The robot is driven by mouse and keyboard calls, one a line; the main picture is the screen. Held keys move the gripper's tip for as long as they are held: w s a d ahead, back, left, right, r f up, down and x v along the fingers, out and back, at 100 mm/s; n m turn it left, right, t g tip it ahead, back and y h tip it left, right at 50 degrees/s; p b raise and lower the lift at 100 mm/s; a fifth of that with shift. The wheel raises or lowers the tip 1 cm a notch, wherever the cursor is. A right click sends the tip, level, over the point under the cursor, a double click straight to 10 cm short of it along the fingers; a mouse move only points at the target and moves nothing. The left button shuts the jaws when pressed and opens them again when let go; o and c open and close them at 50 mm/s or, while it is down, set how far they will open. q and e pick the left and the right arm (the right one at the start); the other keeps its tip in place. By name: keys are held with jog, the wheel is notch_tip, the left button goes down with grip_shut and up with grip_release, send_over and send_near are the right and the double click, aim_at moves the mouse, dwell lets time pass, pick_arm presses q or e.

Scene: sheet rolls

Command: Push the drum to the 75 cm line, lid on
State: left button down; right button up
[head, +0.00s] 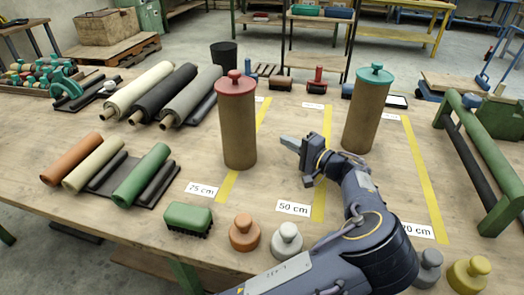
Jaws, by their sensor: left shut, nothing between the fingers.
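A tall brown drum with a red lid (238,125) stands upright over the yellow 75 cm line (227,186), covering part of it. Its lid (236,84) is on. A second brown drum (365,118) with a green lid (375,73) stands upright between the 50 cm line (327,125) and the rightmost line. My left gripper (291,144) is shut and empty, to the right of the red-lidded drum with a visible gap between them. It is near the 50 cm line and hides part of it. My right gripper is not in view.
Several sheet rolls (140,90) lie at the left. A green brush (188,217) and knobbed weights (244,232) stand along the front edge. A green-ended rack (480,145) is at the right. The rightmost line's label (418,230) is partly hidden by my arm.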

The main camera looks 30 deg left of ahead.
aim_at(255, 134)
pick_arm(q)
jog(key=shift+w+a+f, duration=0.15)
jog(key=shift+w+a, duration=0.15)
jog(key=shift+a, duration=0.2)
jog(key=shift+w+a+f, duration=0.15)
jog(key=shift+w+a, duration=0.15)
jog(key=shift+a, duration=0.15)
jog(key=x, duration=0.9)
jog(key=shift+a, duration=0.35)
jog(key=s, duration=0.3)
jog(key=shift+s+d+r, duration=0.1)
jog(key=shift+d, duration=0.3)
jog(key=shift+s, duration=0.4)
